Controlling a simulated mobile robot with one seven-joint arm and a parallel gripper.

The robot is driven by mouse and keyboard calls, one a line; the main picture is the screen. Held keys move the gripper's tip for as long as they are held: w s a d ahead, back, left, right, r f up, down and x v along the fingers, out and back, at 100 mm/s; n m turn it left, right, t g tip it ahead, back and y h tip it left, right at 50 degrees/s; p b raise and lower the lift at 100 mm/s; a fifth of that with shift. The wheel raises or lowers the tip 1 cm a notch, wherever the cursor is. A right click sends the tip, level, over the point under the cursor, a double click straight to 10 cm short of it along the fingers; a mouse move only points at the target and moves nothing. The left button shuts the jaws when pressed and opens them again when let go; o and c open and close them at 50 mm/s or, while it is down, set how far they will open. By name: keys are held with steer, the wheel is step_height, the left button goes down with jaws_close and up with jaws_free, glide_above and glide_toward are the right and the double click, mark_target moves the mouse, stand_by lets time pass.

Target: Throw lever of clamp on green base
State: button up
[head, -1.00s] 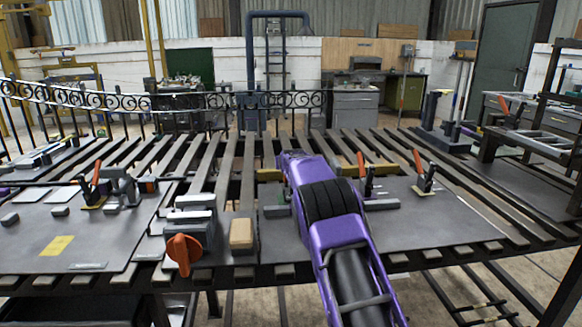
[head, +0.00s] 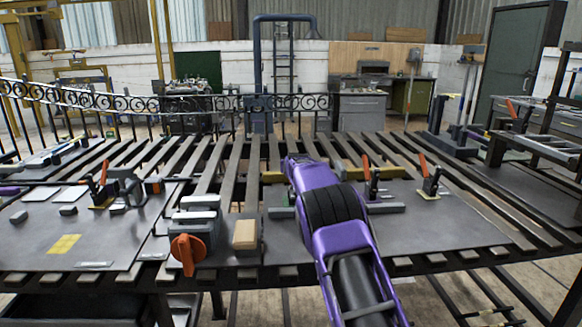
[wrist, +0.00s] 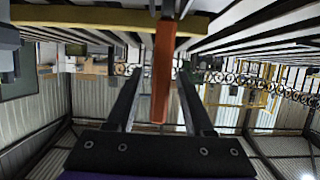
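Three toggle clamps with orange levers stand on the table. The middle clamp (head: 372,184) is just right of my arm, its lever upright and its base not visible. The right clamp (head: 430,182) has a small yellowish base, its lever tilted up to the left. The left clamp (head: 102,188) has a yellow base and a raised lever. I cannot tell any base as clearly green. In the wrist view my gripper (wrist: 160,80) is open, its two dark fingers on either side of an orange lever (wrist: 163,60), with gaps. My arm hides the gripper in the head view.
A grey block with an orange knob (head: 187,250) and a tan block (head: 245,235) sit left of my arm. A yellow bar (head: 393,172) lies behind the middle clamp; it seems to cross the wrist view too (wrist: 90,20). Dark slats form the tabletop; a scroll fence (head: 100,98) stands behind.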

steer(key=v, duration=1.7)
steer(key=shift+s, duration=0.2)
